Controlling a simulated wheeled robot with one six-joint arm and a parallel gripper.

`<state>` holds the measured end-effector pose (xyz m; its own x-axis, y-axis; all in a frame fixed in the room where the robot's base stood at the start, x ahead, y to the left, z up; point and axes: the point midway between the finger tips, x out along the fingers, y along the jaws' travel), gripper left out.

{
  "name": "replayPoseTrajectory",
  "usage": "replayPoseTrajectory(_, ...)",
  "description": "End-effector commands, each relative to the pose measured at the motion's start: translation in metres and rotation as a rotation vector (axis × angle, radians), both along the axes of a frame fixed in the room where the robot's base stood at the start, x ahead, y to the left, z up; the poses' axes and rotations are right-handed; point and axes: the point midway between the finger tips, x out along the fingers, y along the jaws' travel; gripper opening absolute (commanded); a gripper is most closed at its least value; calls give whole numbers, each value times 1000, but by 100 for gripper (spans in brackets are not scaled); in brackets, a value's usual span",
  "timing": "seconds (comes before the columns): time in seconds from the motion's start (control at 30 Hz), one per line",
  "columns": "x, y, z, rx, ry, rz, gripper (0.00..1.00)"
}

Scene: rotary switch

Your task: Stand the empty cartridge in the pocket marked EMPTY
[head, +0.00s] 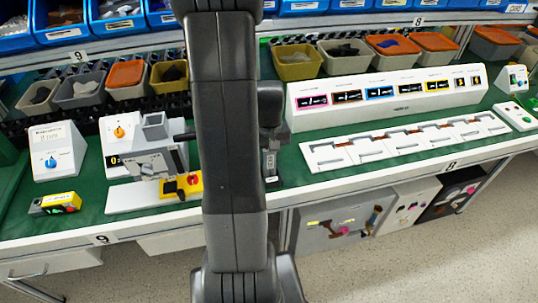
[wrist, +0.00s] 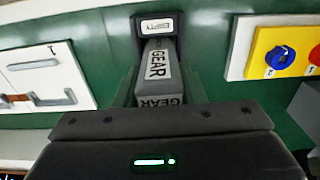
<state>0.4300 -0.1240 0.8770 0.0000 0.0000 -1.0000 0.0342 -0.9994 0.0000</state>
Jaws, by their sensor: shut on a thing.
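My gripper (wrist: 157,88) is shut on a grey block (wrist: 158,68) with GEAR printed on two faces, which I take for the cartridge. A finger lies along each side of it. Its far end meets a dark piece (wrist: 157,26) with a white label I cannot read. I cannot tell whether that piece is a pocket holding the block or part of it. In the head view the grey block (head: 269,160) shows beside my arm, above the labelled piece (head: 271,181) near the bench's front. No marking EMPTY is legible.
A white tray strip (head: 385,150) and a white console (head: 400,95) with coloured labels lie to the right. A yellow box with a red knob (head: 190,181) is to the left. Bins line the back. My arm hides the bench's middle; green bench shows around the labelled piece.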

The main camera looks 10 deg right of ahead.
Motion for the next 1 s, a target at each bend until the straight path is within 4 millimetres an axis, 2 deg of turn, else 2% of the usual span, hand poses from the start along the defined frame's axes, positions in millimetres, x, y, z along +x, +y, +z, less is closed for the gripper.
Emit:
replayPoseTrajectory(0.1,0,0,-5,0,0,0,8)
replayPoseTrajectory(0.13,0,0,-3,0,0,0,42)
replayPoseTrajectory(0.2,0,0,-3,0,0,0,56)
replayPoseTrajectory(0.23,0,0,-3,0,0,0,58)
replayPoseTrajectory(0.5,0,0,-2,0,0,0,58)
replayPoseTrajectory(0.67,1,0,8,-1,-3,0,58)
replayPoseTrajectory(0.77,1,0,24,-1,-5,0,58)
replayPoseTrajectory(1.0,1,0,74,-1,-6,0,58)
